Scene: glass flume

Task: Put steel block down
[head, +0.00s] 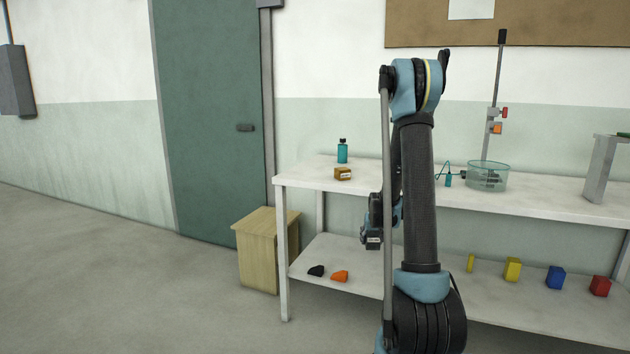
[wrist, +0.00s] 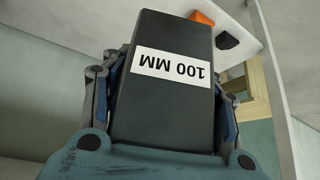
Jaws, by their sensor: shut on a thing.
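The steel block (wrist: 160,112) is a dark grey, oblong block with a white label reading "100 MM", upside down in the wrist view. It fills the middle of that view, between the fingers of my gripper (wrist: 165,88). My gripper is shut on the block. In the head view my gripper (head: 374,232) hangs low, left of my arm's thick link, at a height between the white table's top and its lower shelf. The block is small and partly hidden there. I see no contact between the block and the shelf.
The white table (head: 320,178) carries a teal bottle (head: 342,152), a small brown box (head: 343,174) and a glass basin (head: 487,177). Its lower shelf (head: 360,270) holds black and orange pieces (head: 340,276) at left and coloured blocks (head: 555,277) at right. A wooden box (head: 258,262) stands beside it.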

